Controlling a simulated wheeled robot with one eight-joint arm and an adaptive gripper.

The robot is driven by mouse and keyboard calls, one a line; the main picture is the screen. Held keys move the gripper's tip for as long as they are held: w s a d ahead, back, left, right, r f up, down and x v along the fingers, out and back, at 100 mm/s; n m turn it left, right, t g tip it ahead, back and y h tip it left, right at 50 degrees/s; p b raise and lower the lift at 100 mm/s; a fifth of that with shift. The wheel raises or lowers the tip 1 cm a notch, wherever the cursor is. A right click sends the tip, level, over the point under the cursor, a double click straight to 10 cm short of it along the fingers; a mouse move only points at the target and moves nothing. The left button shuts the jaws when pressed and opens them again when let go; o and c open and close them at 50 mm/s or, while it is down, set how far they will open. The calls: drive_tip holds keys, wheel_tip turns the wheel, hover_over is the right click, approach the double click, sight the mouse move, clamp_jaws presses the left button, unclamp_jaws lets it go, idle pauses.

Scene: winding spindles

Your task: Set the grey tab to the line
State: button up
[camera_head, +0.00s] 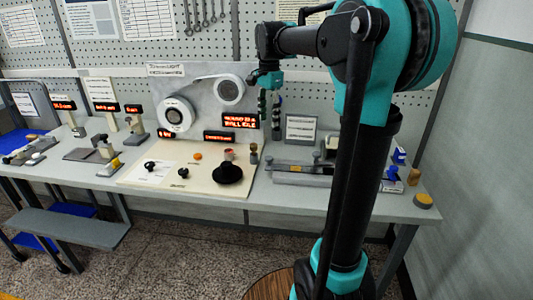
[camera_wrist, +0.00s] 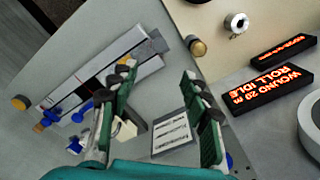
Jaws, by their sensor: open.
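My gripper (camera_head: 270,122) hangs above the back of the bench, its fingers pointing down and apart. In the wrist view my gripper (camera_wrist: 158,72) is open, with nothing held between its green fingers. The line is too small to make out.
A cream panel (camera_head: 150,183) with a black knob (camera_head: 228,173) lies left of the fixture. Lit displays (camera_head: 240,121) and a white roll (camera_head: 175,114) stand behind it. A framed card (camera_head: 300,129) stands behind the fixture. Blue-and-white pieces (camera_head: 391,173) sit at the right.

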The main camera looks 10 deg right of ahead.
sight(269, 157)
wheel_tip(269, 157, down, 15)
idle(0.4)
drive_tip(key=shift+c, duration=0.6)
clamp_jaws()
